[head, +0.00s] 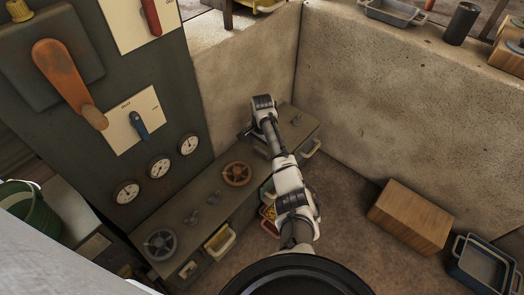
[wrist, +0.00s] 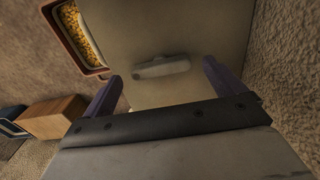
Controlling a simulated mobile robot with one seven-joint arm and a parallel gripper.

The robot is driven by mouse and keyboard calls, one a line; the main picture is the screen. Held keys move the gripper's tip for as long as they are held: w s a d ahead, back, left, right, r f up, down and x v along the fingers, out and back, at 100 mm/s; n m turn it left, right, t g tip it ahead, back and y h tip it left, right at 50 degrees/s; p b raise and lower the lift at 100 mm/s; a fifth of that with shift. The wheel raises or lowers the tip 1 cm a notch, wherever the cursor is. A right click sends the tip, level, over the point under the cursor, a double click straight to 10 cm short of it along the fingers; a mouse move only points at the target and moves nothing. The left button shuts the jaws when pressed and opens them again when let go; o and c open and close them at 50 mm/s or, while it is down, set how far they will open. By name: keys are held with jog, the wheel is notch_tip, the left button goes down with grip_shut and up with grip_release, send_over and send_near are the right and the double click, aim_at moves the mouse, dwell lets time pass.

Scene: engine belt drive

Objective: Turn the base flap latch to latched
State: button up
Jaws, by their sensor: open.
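In the wrist view a short grey elongated handle (wrist: 160,67) sits on a plain grey-beige panel (wrist: 150,30). It looks like the base flap latch, but I see no label to confirm this. It lies across the picture, tilted slightly. My gripper (wrist: 160,78) is open, with one dark finger on each side of the handle and a gap to both. I cannot tell how far the fingertips are from the panel.
A concrete wall (head: 400,100) stands close to the right of my gripper. A tray of yellow bits (wrist: 85,40) is at the wrist view's upper left. A wooden box (head: 410,217) and a blue crate (head: 480,262) are on the floor. A handwheel (head: 237,174) is on the bench.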

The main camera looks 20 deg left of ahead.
jog(key=shift+f, duration=0.65)
jog(key=c, duration=1)
